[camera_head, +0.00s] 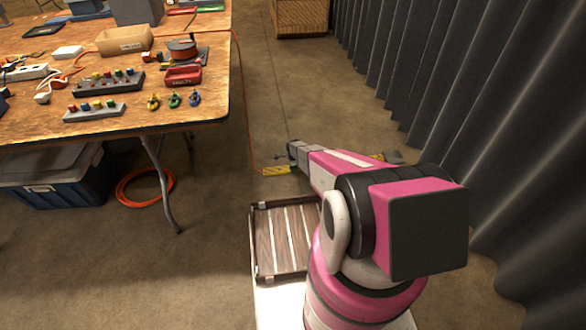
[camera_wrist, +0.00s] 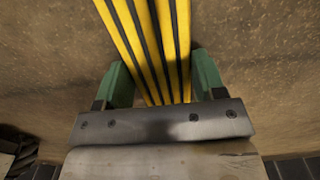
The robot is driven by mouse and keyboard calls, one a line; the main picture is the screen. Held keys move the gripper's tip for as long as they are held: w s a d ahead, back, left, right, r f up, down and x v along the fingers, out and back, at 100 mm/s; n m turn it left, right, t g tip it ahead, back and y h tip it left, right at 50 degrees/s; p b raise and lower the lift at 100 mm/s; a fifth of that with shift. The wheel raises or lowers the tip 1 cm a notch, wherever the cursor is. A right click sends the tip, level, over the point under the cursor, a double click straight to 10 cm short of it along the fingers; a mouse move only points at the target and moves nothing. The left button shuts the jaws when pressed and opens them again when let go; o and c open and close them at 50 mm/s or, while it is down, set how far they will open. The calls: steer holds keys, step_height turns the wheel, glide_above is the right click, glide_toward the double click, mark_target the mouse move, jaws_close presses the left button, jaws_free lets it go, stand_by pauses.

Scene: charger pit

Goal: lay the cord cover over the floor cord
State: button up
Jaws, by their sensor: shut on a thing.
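My gripper (camera_wrist: 162,88) is shut on the cord cover (camera_wrist: 155,40), a long yellow strip with black stripes. In the wrist view the cover runs between the two green fingers and out past the top edge. In the head view one end of the cover (camera_head: 275,171) shows left of my wrist, and a bit of yellow shows to the right; my arm hides the middle. I cannot tell whether the cover touches the floor. The orange floor cord (camera_head: 244,110) runs from the table's right side down to near the cover's left end; its course beyond is hidden.
A wooden table (camera_head: 200,110) with plugs, trays and power strips stands at the left. Under it are a blue bin (camera_head: 60,190) and a coil of orange cord (camera_head: 130,200). A grey curtain (camera_head: 400,70) closes off the right. Bare floor lies between table and curtain.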

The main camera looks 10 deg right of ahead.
steer(key=shift+f, duration=0.1)
steer(key=o, duration=1.3)
step_height(320, 180, up, 12)
steer(key=s+r+n, duration=0.6)
steer(key=s+r, duration=0.6)
steer(key=r, duration=0.2)
steer(key=s+r+n, duration=0.6)
steer(key=s+r, duration=0.7)
steer(key=r, duration=0.1)
steer(key=s+r+n, duration=0.6)
steer(key=s+r, duration=0.6)
steer(key=r, duration=0.2)
steer(key=shift+s+r, duration=0.15)
steer(key=shift+r, duration=0.15)
